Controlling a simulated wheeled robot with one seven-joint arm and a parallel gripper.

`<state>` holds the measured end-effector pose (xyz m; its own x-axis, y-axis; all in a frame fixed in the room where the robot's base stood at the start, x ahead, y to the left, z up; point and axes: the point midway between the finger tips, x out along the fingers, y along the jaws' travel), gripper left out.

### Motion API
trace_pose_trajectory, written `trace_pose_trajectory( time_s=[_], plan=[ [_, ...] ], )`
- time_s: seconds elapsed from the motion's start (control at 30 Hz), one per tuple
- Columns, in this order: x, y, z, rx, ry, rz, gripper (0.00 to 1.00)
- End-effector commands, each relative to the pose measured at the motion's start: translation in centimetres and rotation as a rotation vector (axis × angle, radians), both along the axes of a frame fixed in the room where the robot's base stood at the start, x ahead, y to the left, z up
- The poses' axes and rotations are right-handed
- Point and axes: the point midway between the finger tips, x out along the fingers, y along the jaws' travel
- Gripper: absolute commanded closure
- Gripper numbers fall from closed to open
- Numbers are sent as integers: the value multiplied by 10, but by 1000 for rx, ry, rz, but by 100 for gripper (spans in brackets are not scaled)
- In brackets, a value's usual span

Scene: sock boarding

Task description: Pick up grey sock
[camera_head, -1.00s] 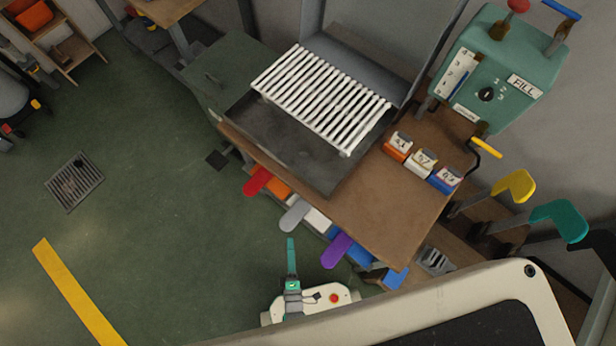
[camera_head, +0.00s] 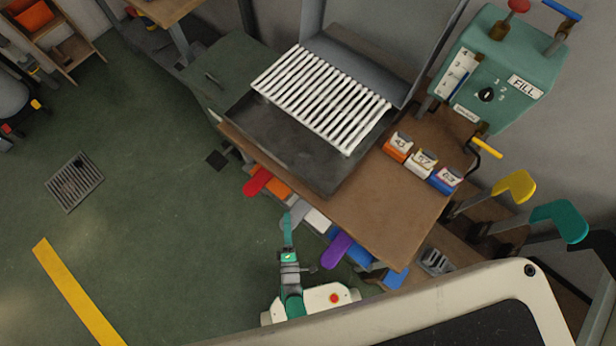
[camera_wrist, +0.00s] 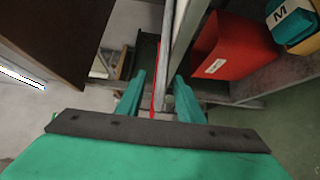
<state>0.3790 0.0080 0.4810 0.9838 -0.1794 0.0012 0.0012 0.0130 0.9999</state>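The grey sock (camera_head: 300,211) sticks out from the table's front edge, between a red sock (camera_head: 257,181) and a purple sock (camera_head: 336,250). My gripper (camera_head: 287,215) overlaps it in the head view and hides part of it. In the wrist view my gripper (camera_wrist: 160,78) has its two green fingers apart. A narrow grey strip runs between them, with a thin red line beside it. It may be the sock seen edge-on, but I cannot tell. Whether a finger touches the sock is not clear.
The brown table (camera_head: 375,215) carries a white slatted rack (camera_head: 320,97) and small labelled boxes (camera_head: 422,162). A red bin (camera_wrist: 228,58) stands right of my fingers in the wrist view. Yellow (camera_head: 515,185) and teal (camera_head: 560,220) forms stand at the right.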

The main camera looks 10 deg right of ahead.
Motion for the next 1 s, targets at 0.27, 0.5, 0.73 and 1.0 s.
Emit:
trace_pose_trajectory(
  time_s=[0.27,0.5,0.73,1.0],
  plan=[
    [17,-4,-1,-1,2,-1,66],
    [17,-4,-1,0,2,-1,100],
    [17,-4,-1,0,1,-1,100],
    [17,-4,3,0,1,-1,100]
  ],
)
